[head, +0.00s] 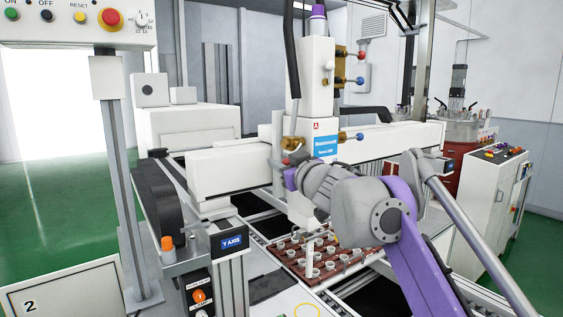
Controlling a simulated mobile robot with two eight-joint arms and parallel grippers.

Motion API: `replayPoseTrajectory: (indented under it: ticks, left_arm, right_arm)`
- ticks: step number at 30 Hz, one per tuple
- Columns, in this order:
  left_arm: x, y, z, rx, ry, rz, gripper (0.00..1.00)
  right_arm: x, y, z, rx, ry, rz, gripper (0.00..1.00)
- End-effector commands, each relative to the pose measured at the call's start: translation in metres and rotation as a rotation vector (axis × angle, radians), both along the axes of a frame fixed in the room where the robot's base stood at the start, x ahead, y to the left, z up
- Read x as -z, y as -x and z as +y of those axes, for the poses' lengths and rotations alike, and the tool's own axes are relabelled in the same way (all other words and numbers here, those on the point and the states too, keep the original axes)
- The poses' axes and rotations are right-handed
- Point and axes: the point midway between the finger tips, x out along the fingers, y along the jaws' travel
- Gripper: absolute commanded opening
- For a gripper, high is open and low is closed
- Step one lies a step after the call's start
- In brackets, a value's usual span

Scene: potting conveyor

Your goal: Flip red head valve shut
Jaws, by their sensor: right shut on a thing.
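The white dispensing head (316,75) stands upright over the conveyor. A red-tipped valve lever (362,54) sticks out at its upper right. Lower on the head's left side is a brass valve (292,143), with a small red part (284,161) just below it. My right arm comes in from the right, and its purple-and-grey gripper (287,170) is at that small red part. The gripper is shut on it, though the arm's wrist partly hides the grip. My left gripper is not in view.
Blue-tipped levers (360,81) sit on the head's right side. A reddish tray with white cups (316,272) lies under my right arm. A control panel on a post (107,75) stands at left, and a white cabinet (487,205) at right.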

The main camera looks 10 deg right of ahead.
Motion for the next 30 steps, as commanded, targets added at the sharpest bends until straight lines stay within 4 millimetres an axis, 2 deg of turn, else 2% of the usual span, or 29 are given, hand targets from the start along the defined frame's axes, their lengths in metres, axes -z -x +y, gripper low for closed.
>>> replayPoseTrajectory:
  ticks: [17,30]
  left_arm:
    - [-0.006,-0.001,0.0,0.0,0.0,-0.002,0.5]
    - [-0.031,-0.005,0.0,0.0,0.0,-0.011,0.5]
  right_arm:
    - [0.0,-0.001,-0.003,-0.001,0.057,-0.023,0.0]
    - [0.003,-0.005,-0.015,0.0,0.35,-0.132,0.0]
